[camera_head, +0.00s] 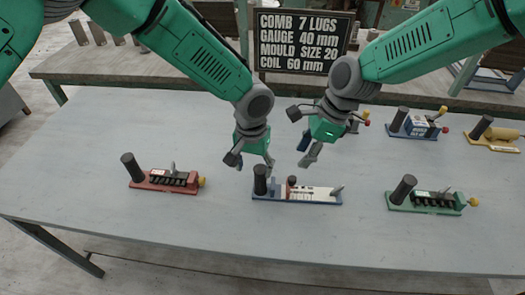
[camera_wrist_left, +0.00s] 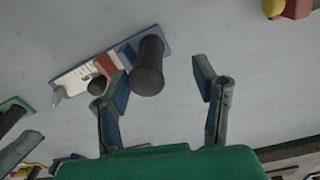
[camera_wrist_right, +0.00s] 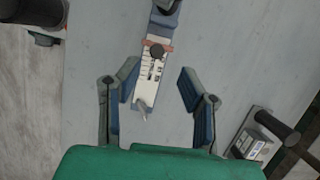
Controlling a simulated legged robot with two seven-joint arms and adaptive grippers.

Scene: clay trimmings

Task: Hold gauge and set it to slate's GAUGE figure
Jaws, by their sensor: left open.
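The gauge (camera_head: 310,195) lies at the near middle of the table: a blue base with a white marked scale, a red slider with a dark knob (camera_head: 291,182), a black upright handle (camera_head: 260,180) at its left end and a grey pointed piece at its right. The slider sits near the handle end; its exact reading is too small to tell. My left gripper (camera_head: 250,161) is open above the handle, which shows ahead of its fingers in the left wrist view (camera_wrist_left: 148,65). My right gripper (camera_head: 304,150) is open and empty behind the gauge. The slate (camera_head: 303,42) reads GAUGE 40 mm.
A red-based tool (camera_head: 150,186) stands left of the gauge and a green-based one (camera_head: 420,207) right. Behind are a blue-based tool (camera_head: 415,126) and a yellow one (camera_head: 493,137). Bare table (camera_head: 200,235) lies in front of the gauge. A bench stands behind.

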